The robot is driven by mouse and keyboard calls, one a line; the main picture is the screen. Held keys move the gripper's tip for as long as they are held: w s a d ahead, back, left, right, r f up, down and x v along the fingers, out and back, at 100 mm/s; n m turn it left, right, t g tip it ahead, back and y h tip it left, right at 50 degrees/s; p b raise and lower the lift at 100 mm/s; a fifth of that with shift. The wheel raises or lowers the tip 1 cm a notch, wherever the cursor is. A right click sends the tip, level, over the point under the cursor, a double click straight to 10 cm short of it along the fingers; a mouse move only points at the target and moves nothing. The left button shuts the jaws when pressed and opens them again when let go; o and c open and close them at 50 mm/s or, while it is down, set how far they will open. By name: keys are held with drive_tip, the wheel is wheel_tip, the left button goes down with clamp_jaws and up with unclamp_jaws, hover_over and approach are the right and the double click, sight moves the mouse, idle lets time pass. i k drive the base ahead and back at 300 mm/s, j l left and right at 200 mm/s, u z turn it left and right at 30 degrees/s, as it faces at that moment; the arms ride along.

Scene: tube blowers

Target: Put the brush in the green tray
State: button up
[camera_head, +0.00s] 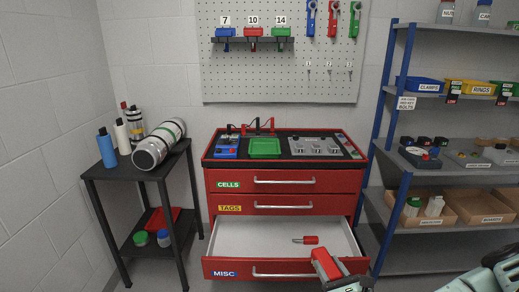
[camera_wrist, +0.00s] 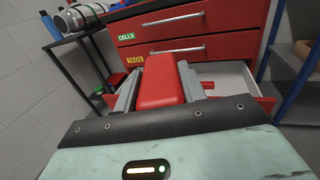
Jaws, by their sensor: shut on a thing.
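My gripper (camera_head: 335,281) is over the front right of the open bottom drawer, labelled MISC. In the wrist view my gripper (camera_wrist: 158,80) is shut on a red, block-like thing (camera_wrist: 160,84), which also shows in the head view (camera_head: 324,264). Its lower side is hidden, so I cannot tell surely whether it is the brush. The green tray (camera_head: 264,147) lies on the red cabinet's top, left of its middle, and looks empty.
A small red piece with a dark end (camera_head: 306,240) lies in the open drawer (camera_head: 245,238). A shelf rack (camera_head: 382,140) stands right, a black side table (camera_head: 130,172) left.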

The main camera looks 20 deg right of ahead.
sight(265, 148)
drive_tip(key=i+j+z, duration=0.1)
drive_tip(key=j, duration=0.25)
drive_tip(key=i+j, duration=0.25)
drive_tip(key=i+j+z, duration=0.15)
drive_tip(key=j, duration=0.3)
drive_tip(key=i+j+z, duration=0.1)
drive_tip(key=j, duration=0.25)
drive_tip(key=i+j, duration=0.15)
drive_tip(key=j, duration=0.25)
drive_tip(key=i+j+z, duration=0.15)
drive_tip(key=j, duration=0.25)
